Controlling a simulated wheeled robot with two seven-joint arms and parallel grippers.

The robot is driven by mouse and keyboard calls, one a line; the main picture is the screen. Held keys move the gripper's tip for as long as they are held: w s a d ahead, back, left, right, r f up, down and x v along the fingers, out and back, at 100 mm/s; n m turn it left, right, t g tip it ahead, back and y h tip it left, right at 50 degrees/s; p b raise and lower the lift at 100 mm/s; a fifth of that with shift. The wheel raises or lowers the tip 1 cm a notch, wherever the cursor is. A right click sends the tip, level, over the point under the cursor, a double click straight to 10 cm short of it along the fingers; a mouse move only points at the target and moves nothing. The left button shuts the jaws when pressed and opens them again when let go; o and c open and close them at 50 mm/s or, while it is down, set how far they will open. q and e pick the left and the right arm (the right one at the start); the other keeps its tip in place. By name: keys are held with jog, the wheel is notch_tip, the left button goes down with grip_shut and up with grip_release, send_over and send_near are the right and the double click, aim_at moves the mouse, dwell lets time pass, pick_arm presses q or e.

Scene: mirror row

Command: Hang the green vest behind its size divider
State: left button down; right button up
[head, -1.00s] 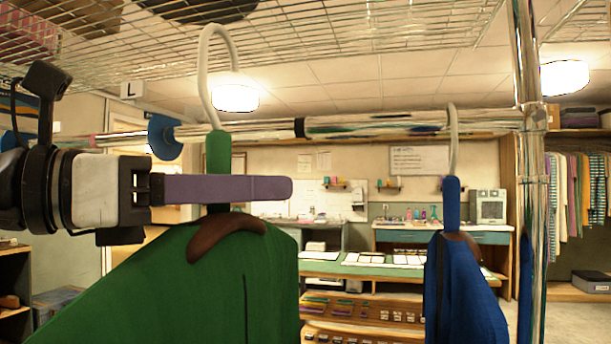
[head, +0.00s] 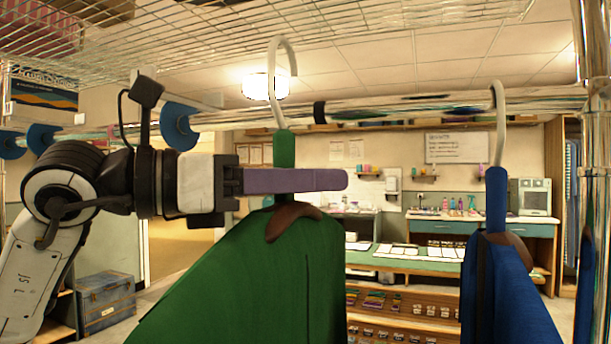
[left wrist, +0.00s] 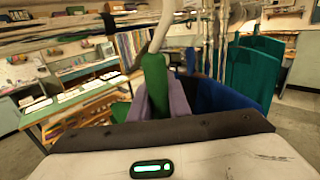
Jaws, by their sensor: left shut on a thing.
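My left gripper (head: 295,181), with purple fingers, is shut on the green hanger neck of the green vest (head: 255,275) in the head view. The left wrist view shows the green neck (left wrist: 156,82) between the fingers (left wrist: 165,103). The vest hangs below on a brown hanger. Its pale hook (head: 271,65) rises above the metal rail (head: 400,110); I cannot tell whether it is around the rail. Blue round dividers (head: 177,126) sit on the rail to the left, with no readable size label. My right gripper is not in view.
A blue vest (head: 505,290) hangs from the rail to the right. A black ring (head: 319,112) is on the rail between the vests. A wire shelf (head: 330,30) spans above the rail, and a chrome post (head: 597,150) stands at right. Teal garments (left wrist: 250,75) show in the left wrist view.

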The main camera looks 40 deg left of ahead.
pick_arm(q)
jog(key=w+a+f, duration=0.2)
jog(key=w+f, duration=0.1)
jog(key=w, duration=0.7)
jog(key=shift+w+a+f, duration=0.2)
jog(key=shift+w+a, duration=0.1)
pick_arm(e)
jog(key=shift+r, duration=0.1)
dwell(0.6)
pick_arm(q)
jog(key=c, duration=1.6)
grip_release()
jog(key=o, duration=0.6)
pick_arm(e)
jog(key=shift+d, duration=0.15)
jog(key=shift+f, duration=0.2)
